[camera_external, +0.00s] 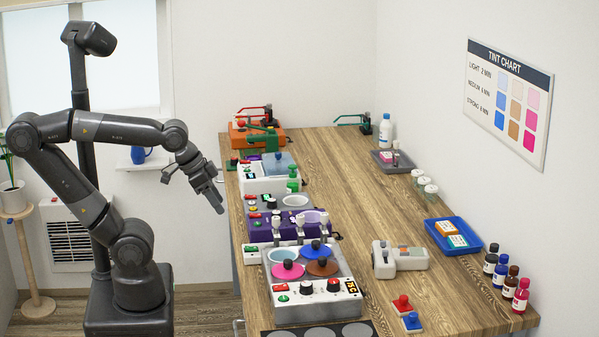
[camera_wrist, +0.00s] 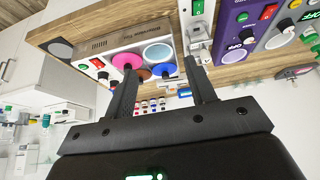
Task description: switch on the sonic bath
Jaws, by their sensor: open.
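My gripper (camera_external: 218,200) hangs at the table's left edge in the external view, beside the row of machines and touching none. In the wrist view its two fingers (camera_wrist: 162,66) are apart with nothing held. I cannot tell which machine is the sonic bath; no such name is readable. A purple machine (camera_external: 262,232) has red and green controls on its left end. It shows in the wrist view (camera_wrist: 222,20) with a display reading OFF. Behind it are a grey machine (camera_external: 273,201) with a pale round opening and a white machine (camera_external: 268,184) with a blue-grey lid.
A grey-white machine (camera_external: 320,309) with pink, brown and blue lids stands at the front. An orange machine (camera_external: 262,138) is at the back. Dark bottles (camera_external: 506,276) and a blue tray (camera_external: 466,249) stand at right. The table's middle (camera_external: 355,190) is largely clear.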

